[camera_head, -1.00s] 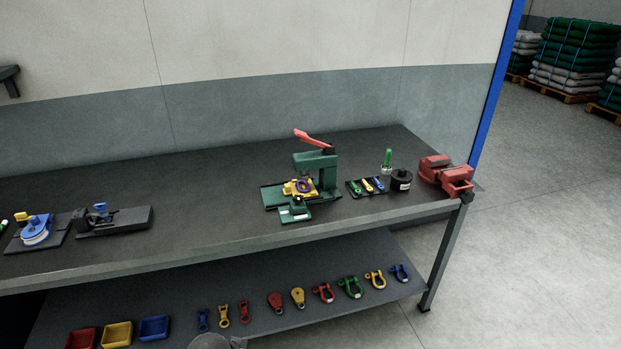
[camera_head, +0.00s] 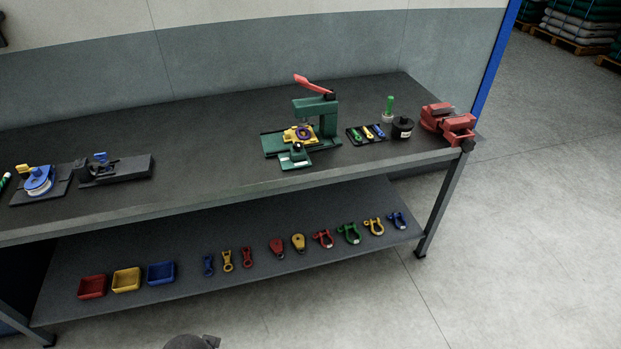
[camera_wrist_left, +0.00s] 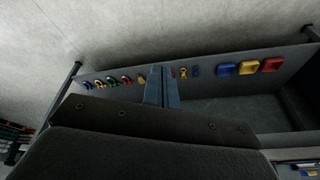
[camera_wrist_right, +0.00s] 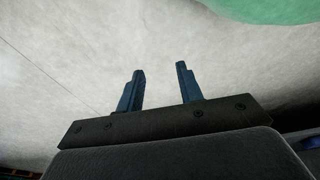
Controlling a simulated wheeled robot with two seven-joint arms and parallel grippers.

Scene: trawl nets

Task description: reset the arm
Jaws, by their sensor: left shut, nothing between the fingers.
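My left gripper (camera_wrist_left: 162,86) shows in the left wrist view with its two blue-grey fingers together and nothing between them. Behind the fingers is the lower shelf with its shackles and trays, with clear space around them. My right gripper (camera_wrist_right: 160,70) shows in the right wrist view with its fingers apart and empty, against bare pale floor. Neither gripper's fingers show in the head view. Only a small dark rounded part peeks in at its bottom edge.
The workbench (camera_head: 215,190) carries a green press (camera_head: 320,118), a red vise (camera_head: 447,123), a black canister (camera_head: 402,129) and a blue-and-yellow fixture (camera_head: 38,180). Its lower shelf (camera_head: 200,293) holds red, yellow (camera_head: 126,280) and blue trays and several shackles. Floor at right is clear.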

